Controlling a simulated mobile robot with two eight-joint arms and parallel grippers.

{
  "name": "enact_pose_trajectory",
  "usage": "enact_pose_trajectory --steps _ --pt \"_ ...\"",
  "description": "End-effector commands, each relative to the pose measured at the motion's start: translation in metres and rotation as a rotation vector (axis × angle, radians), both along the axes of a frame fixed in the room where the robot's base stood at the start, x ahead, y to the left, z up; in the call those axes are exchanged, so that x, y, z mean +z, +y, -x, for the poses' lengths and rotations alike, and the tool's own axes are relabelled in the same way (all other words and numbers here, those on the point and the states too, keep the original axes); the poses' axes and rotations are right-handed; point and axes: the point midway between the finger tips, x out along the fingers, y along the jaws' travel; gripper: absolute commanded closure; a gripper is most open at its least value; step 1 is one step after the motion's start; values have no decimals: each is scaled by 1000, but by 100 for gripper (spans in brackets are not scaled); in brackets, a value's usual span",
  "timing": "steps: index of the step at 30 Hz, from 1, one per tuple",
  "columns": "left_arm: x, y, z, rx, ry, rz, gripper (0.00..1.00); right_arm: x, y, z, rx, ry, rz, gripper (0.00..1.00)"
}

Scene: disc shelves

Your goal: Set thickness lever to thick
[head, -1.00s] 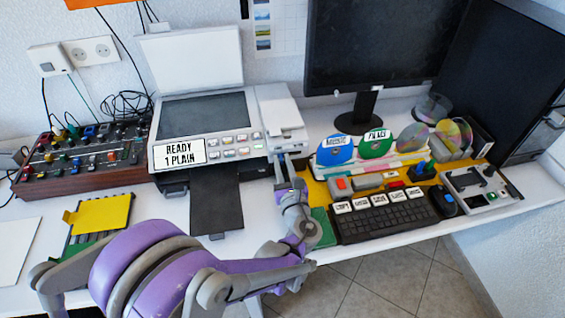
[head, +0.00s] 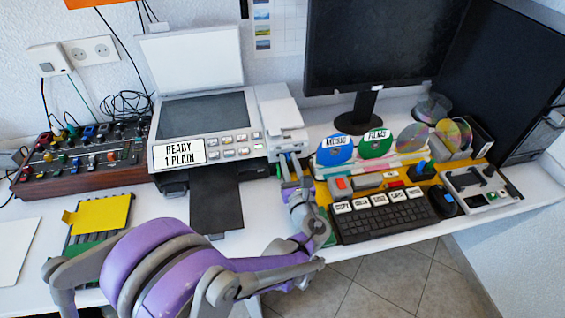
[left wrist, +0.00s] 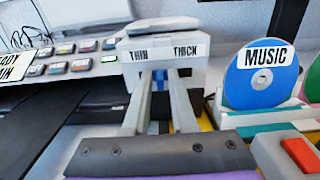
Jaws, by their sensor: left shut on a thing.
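The thickness lever unit (head: 281,120) is a pale grey box at the right end of the printer. In the left wrist view its front (left wrist: 165,48) carries the labels THIN on the left and THICK on the right. The dark blue lever (left wrist: 160,80) shows between my fingers, below the gap between the two labels. My left gripper (left wrist: 160,74) is shut on it, the fingers reaching in from below. In the head view my left gripper (head: 292,167) is at the unit's front. The fingers partly hide the lever, so its exact setting is unclear. My right gripper is not in view.
The printer (head: 205,120) displays READY 1 PLAIN, with a black tray (head: 215,200) out in front. Right of my gripper stand a blue MUSIC disc (head: 335,150), a green disc (head: 376,145) and a keyboard (head: 382,218). A mixer (head: 85,155) is at the left.

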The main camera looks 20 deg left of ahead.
Motion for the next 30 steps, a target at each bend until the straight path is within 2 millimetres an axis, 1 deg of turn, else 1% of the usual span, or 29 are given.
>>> enact_pose_trajectory --steps 1,3,5,13,14,16,30 --pt "-1 -10 -7 -5 0 1 100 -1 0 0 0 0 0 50" --pt "-1 -21 -15 -5 1 1 100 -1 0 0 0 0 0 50" --pt "-1 -27 -19 -4 0 0 100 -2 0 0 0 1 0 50" --pt "0 -30 -22 -6 0 0 100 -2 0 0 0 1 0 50" --pt "0 -30 -22 -7 0 0 74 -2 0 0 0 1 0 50" --pt "0 -30 -22 -6 0 0 61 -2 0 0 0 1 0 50" --pt "0 -29 -20 -2 0 0 60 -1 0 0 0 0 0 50"
